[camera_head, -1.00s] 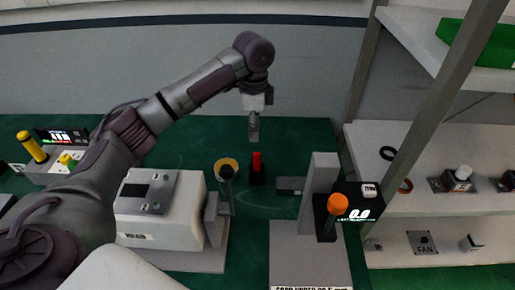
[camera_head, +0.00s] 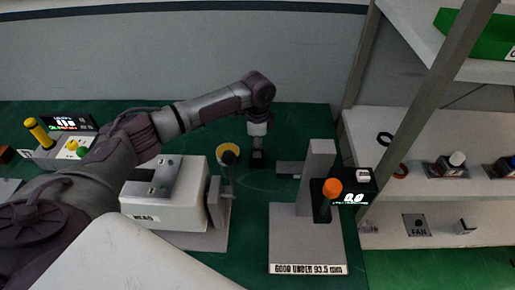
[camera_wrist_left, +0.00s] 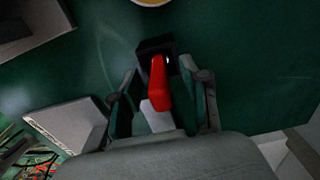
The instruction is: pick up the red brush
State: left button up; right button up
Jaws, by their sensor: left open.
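The red brush (camera_wrist_left: 159,85) stands in a small black holder (camera_wrist_left: 157,46) on the green table in the left wrist view. My left gripper (camera_wrist_left: 160,92) is open, with one finger on each side of the brush. I cannot tell whether the fingers touch it. In the head view my left gripper (camera_head: 257,143) is right above the black holder (camera_head: 257,160) and hides the brush. My right gripper is not in view.
A white machine (camera_head: 165,195) with a yellow round part (camera_head: 228,154) stands left of the holder. A grey gauge with an orange knob (camera_head: 332,187) stands to the right. White shelves (camera_head: 440,150) are at the right. Green table around the holder is mostly clear.

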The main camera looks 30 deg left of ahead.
pick_arm(q)
jog(key=shift+f, duration=0.6)
grip_shut()
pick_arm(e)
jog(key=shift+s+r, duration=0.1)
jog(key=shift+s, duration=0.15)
pick_arm(q)
jog(key=shift+r, duration=0.1)
jog(key=shift+r, duration=0.2)
notch_tip(320, 180, up, 10)
jog(key=shift+f+b, duration=0.2)
jog(key=shift+b, duration=0.8)
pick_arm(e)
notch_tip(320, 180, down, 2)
